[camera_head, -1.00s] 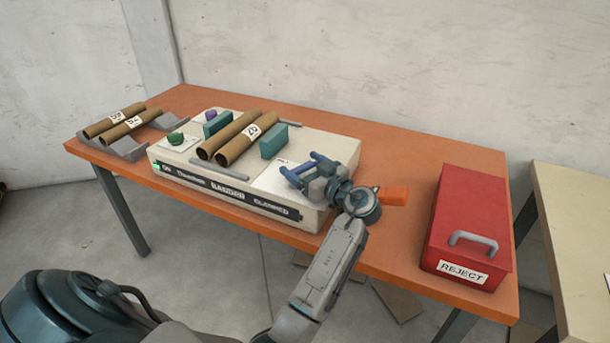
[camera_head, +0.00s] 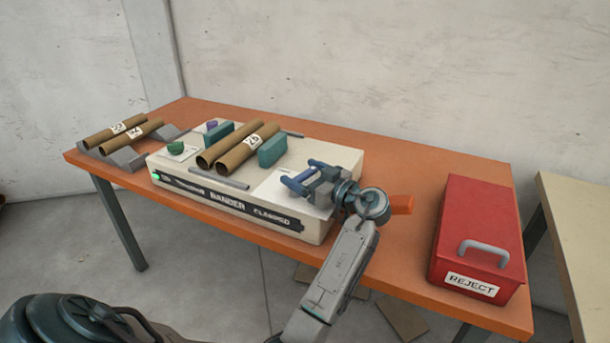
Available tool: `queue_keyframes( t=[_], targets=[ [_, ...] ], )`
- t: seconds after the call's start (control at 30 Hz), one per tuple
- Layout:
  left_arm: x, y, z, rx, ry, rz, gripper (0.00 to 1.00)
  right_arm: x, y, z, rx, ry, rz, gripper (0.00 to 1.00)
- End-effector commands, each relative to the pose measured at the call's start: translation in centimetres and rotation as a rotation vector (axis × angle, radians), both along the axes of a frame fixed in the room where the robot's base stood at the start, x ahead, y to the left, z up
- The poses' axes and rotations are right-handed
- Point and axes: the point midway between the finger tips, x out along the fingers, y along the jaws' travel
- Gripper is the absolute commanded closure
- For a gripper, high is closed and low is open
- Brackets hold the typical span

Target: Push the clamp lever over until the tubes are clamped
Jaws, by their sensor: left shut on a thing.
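Two brown cardboard tubes (camera_head: 237,147) lie side by side on the cream winder (camera_head: 335,153), between two teal blocks; the right block (camera_head: 272,151) is close beside them. My left gripper (camera_head: 300,177) reaches over the winder's right end, its blue fingers low above the white plate. It is shut on what I take to be the clamp lever, which the fingers and wrist mostly hide. An orange piece (camera_head: 401,204) sticks out to the right behind my wrist; I cannot tell what it belongs to. My right gripper is out of view.
Two more tubes (camera_head: 118,133) lie on a grey rack (camera_head: 125,158) at the left. A red reject box (camera_head: 478,225) stands right; the orange table (camera_head: 430,165) behind is clear.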

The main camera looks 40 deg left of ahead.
Motion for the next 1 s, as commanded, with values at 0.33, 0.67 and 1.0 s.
queue_keyframes(
  t=[0.33,0.67,1.0],
  targets=[
    [0.0,0.0,0.0,0.001,0.000,0.000,0.00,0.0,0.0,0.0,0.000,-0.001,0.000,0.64],
    [-0.1,-1.1,-0.2,-0.002,0.000,-0.002,0.00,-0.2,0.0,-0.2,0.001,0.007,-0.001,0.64],
    [-0.5,-6.2,-0.2,-0.003,0.000,-0.001,0.00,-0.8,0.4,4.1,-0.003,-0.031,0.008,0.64]
  ],
)
